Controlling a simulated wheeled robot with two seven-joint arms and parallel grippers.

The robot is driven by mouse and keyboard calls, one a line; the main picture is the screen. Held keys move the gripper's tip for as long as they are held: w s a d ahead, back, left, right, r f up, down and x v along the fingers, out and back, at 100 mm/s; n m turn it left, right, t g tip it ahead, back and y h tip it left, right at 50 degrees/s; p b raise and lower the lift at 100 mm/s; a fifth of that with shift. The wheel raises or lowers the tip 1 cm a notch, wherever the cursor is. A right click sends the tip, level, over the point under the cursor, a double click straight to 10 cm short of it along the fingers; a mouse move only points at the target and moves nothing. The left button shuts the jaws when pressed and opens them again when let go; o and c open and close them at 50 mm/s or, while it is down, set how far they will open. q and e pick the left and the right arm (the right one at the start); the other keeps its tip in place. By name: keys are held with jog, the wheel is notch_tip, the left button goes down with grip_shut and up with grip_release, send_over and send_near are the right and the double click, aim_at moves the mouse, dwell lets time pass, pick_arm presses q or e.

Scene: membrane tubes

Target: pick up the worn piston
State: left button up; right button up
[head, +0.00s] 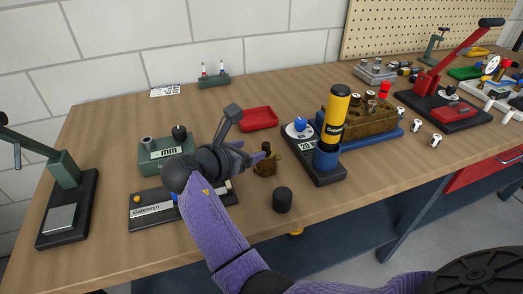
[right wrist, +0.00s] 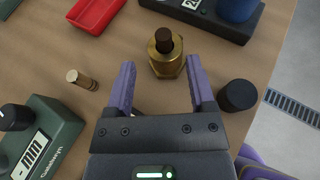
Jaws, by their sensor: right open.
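My right gripper (head: 250,157) is open and empty above the table; its purple fingers also show in the right wrist view (right wrist: 161,68). A brass hex-sided body (right wrist: 166,64) with a dark brown round rod (right wrist: 164,39) standing in its top is just ahead of and between the fingertips, not gripped. The brass body also shows in the head view (head: 265,166). A small brass pin with a pale end (right wrist: 82,80) lies left of the fingers. I cannot tell for sure which part is the worn piston. My left gripper is not in view.
A black cylinder (right wrist: 239,95) stands right of the right finger. A green gauge (head: 160,153) is left, a red tray (head: 259,119) behind, and a dark stand with a yellow-black tube (head: 335,118) to the right. The table's front edge is close.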

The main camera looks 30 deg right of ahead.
aim_at(265, 145)
jog(key=b+x, duration=0.2)
jog(key=x, duration=0.4)
jog(key=shift+s+f+b, duration=0.1)
jog(key=shift+s+b, duration=0.1)
jog(key=shift+b, duration=0.1)
jog(key=shift+w+d, duration=0.2)
jog(key=shift+d, duration=0.3)
jog(key=shift+c, duration=0.4)
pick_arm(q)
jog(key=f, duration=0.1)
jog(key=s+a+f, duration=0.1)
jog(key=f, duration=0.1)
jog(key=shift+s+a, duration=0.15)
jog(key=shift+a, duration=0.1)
pick_arm(e)
grip_shut()
